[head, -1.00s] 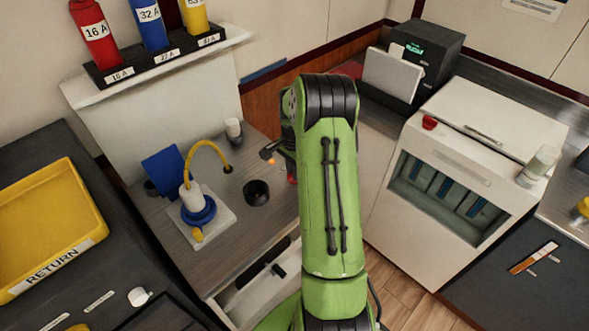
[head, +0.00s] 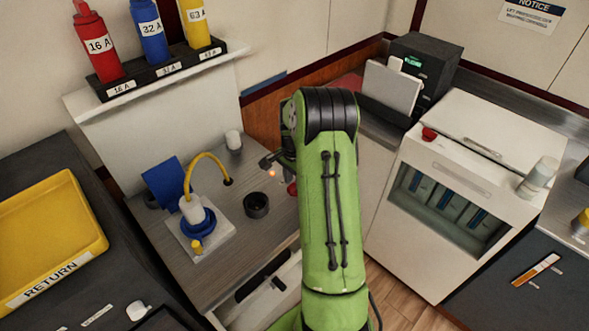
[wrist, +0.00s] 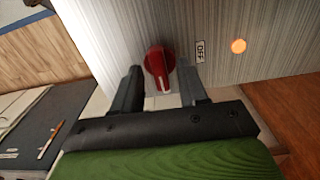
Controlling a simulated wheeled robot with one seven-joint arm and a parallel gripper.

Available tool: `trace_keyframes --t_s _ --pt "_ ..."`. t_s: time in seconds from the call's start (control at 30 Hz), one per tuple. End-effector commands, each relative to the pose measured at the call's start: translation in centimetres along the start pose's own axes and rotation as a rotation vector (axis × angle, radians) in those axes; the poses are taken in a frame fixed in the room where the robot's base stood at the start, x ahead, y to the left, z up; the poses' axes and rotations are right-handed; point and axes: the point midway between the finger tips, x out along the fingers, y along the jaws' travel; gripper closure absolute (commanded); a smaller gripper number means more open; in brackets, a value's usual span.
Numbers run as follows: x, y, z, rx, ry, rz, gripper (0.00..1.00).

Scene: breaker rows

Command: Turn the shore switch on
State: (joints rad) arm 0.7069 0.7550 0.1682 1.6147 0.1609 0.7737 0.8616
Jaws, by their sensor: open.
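The shore switch is a red rotary knob (wrist: 158,66) on a grey brushed panel in the wrist view. A white line on it points down in that picture. A small OFF label (wrist: 200,51) is right of the knob, and an orange lamp (wrist: 238,46) glows beyond it. My gripper (wrist: 160,84) is open, with one dark finger at each side of the knob's lower part. I cannot tell whether the fingers touch it. In the head view my arm hides most of the gripper; a bit of red (head: 292,189) shows beside the arm.
A grey counter holds a blue-and-white plug with a yellow cable (head: 195,208) and a black round cup (head: 256,205). A yellow RETURN tray (head: 45,290) is at the left. A white cabinet (head: 400,265) stands right of my arm. A shelf with several labelled bottles is at the back.

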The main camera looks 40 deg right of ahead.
Motion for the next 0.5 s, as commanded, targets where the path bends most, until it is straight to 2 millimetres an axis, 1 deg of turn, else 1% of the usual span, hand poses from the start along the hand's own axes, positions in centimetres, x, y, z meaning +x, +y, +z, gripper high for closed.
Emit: trace_keyframes --t_s 0.3,0.4,0.5 --pt "-8.8 -0.1 -0.1 0.0 0.005 -0.007 0.57" --pt "-11.5 -0.1 -0.1 0.0 0.005 -0.006 0.57" --pt "-13.6 -0.1 0.0 0.0 0.004 -0.004 0.57"
